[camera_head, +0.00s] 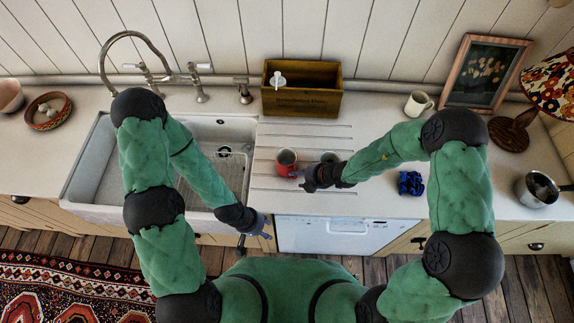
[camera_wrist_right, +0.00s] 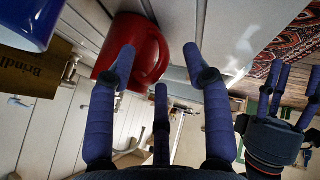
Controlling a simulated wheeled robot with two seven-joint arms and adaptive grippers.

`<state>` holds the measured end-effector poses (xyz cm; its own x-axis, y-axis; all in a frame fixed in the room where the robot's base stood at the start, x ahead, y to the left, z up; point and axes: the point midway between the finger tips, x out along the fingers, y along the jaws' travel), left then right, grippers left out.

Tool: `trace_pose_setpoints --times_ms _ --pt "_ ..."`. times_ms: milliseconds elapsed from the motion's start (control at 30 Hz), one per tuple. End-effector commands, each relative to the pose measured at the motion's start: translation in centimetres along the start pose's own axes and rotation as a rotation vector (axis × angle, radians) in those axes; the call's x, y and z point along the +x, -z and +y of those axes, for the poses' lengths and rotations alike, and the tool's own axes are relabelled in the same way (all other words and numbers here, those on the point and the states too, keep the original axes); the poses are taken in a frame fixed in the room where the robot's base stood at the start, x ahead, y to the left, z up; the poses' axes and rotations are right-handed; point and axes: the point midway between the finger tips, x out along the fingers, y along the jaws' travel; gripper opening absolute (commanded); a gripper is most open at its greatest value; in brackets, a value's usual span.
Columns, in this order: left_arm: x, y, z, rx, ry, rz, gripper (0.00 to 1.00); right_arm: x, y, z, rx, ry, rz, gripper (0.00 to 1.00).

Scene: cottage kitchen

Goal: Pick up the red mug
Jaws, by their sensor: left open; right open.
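The red mug (camera_head: 286,163) stands on the ribbed drainboard right of the sink; it also shows in the right wrist view (camera_wrist_right: 138,45), with its handle on the right side. My right gripper (camera_head: 301,180) is open beside the mug. In the right wrist view its spread blue fingers (camera_wrist_right: 162,68) reach toward the mug, with one fingertip overlapping the mug's side in the picture; I cannot tell whether they touch. My left gripper (camera_head: 266,228) is open and empty in front of the counter edge; it also shows at the right of the wrist view (camera_wrist_right: 287,105).
A second mug (camera_head: 329,156), partly hidden by my right wrist, stands right of the red one; it looks blue in the wrist view (camera_wrist_right: 28,22). A wooden box (camera_head: 302,102) is behind. The sink (camera_head: 95,170) is left. A crumpled blue cloth (camera_head: 411,183) lies right.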

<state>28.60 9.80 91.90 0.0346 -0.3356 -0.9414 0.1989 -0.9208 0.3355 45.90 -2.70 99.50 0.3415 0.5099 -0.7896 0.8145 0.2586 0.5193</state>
Motion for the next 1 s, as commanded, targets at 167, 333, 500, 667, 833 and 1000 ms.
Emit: trace_pose_setpoints --times_ms 167,333,500,667,833,1000 --pt "0.1 0.0 0.0 0.000 0.000 0.000 0.46 2.6 0.0 0.0 0.000 0.004 0.002 0.50" --pt "0.2 0.0 -0.1 0.000 0.000 0.000 0.46 4.1 -0.1 0.1 -0.001 0.001 0.001 0.50" --pt "0.2 0.0 -0.1 0.000 0.000 0.000 0.46 4.3 0.0 0.1 0.000 0.001 0.001 0.50" --pt "0.2 0.0 -0.1 0.000 0.000 0.000 0.46 4.3 -0.1 0.1 0.000 0.001 0.001 0.33" --pt "0.2 0.0 -0.1 0.000 0.000 0.000 0.46 4.3 -0.1 0.1 0.000 0.002 0.001 0.00" --pt "0.2 0.0 -0.1 0.000 0.000 0.000 0.46 4.3 -0.1 0.1 0.001 0.002 0.001 0.00"
